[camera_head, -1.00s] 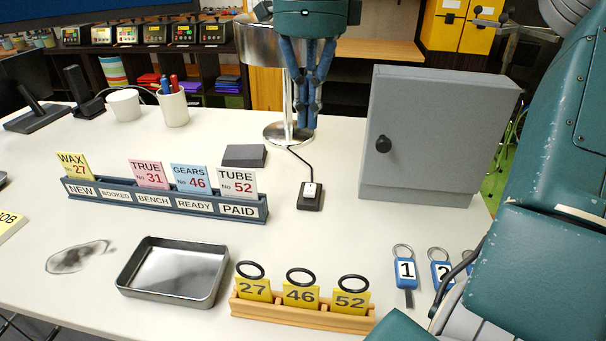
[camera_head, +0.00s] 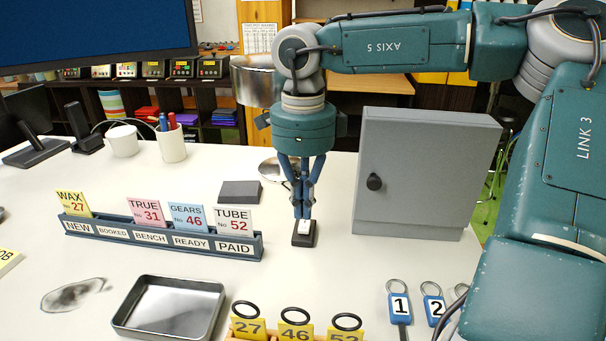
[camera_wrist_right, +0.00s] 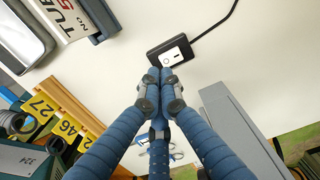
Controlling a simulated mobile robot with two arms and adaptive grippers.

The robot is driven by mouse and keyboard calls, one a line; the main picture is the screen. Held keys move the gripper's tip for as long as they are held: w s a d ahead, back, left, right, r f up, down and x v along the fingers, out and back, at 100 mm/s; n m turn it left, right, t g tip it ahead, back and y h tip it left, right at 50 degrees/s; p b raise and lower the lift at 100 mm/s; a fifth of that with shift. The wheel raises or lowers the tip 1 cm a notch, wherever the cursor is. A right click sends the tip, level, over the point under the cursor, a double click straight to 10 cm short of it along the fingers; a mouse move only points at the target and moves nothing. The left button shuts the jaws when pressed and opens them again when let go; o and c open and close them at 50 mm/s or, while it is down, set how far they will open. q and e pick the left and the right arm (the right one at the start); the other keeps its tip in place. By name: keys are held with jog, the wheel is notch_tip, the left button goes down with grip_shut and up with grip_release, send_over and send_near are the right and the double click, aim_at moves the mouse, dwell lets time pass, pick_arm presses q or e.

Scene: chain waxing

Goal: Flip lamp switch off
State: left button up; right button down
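The lamp (camera_head: 257,82) has a shiny metal shade and a round base, and stands at the back centre, partly hidden by my right arm. Its switch (camera_head: 304,239) is a small black box with a white rocker, on the table left of the grey cabinet. In the right wrist view the switch (camera_wrist_right: 172,50) shows its rocker marks, with the cord leading away up and right. My right gripper (camera_head: 303,213) points straight down over the switch. Its fingertips (camera_wrist_right: 163,80) are together and empty, at the rocker's edge; I cannot tell whether they touch it. My left gripper is not in view.
A grey cabinet (camera_head: 428,170) stands close right of the switch. A card rack (camera_head: 160,238) and a dark grey block (camera_head: 240,192) lie to the left. A metal tray (camera_head: 120,322), numbered yellow tags (camera_head: 296,331) and blue key tags (camera_head: 399,307) are in front.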

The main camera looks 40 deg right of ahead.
aim_at(304, 227)
notch_tip(304, 227, down, 2)
jog(key=shift+f+p, duration=0.2)
jog(key=shift+p, duration=0.1)
jog(key=shift+f, duration=0.5)
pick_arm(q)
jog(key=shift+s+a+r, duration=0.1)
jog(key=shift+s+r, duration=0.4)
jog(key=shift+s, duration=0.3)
